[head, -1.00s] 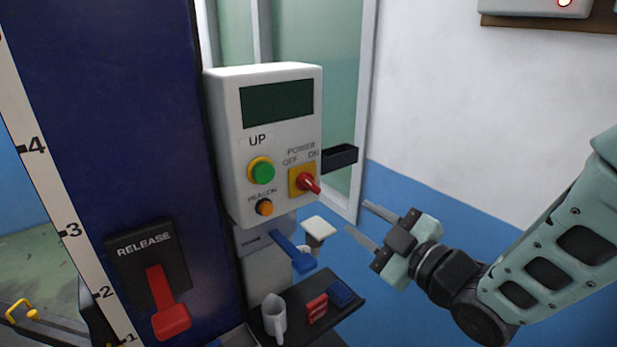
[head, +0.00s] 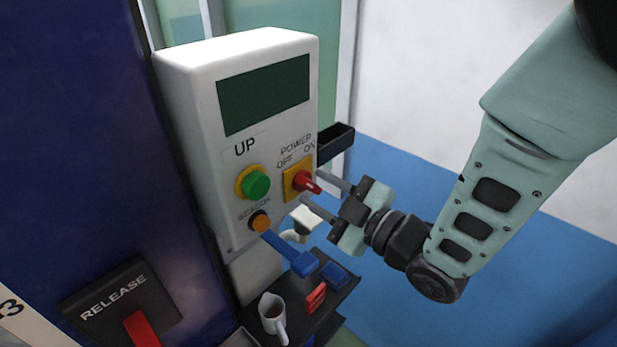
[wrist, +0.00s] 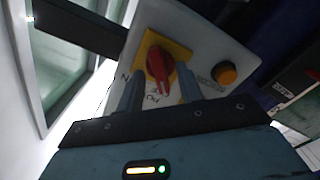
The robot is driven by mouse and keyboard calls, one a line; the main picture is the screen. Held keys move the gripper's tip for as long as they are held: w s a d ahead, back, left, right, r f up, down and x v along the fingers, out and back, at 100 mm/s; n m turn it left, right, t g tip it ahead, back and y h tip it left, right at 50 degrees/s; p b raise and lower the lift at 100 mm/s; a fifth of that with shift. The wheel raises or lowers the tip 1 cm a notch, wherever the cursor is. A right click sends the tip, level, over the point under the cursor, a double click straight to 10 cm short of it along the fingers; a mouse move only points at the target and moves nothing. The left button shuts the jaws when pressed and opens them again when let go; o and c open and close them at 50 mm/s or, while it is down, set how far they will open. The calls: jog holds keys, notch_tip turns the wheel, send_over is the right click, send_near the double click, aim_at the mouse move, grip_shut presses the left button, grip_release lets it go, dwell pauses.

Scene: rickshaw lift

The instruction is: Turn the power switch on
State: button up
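The power switch is a red rotary knob (head: 307,182) on a yellow square plate (head: 292,181), on the front of a white control box (head: 204,130). OFF and ON are printed above the plate, and the knob's handle points down to the right in the head view. My gripper (head: 322,193) is open in front of the switch, with one finger above the knob and one below it. In the wrist view the red knob (wrist: 160,65) shows between and just beyond the two fingertips (wrist: 160,88). Whether either finger touches it I cannot tell.
A green UP button (head: 256,185) and an orange button (head: 260,222) sit left of the switch. A black holder (head: 335,143) sticks out at the box's right. Below are a blue lever (head: 290,252) and a dark shelf (head: 325,300) with a mug (head: 272,315).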

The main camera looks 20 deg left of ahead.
grip_shut()
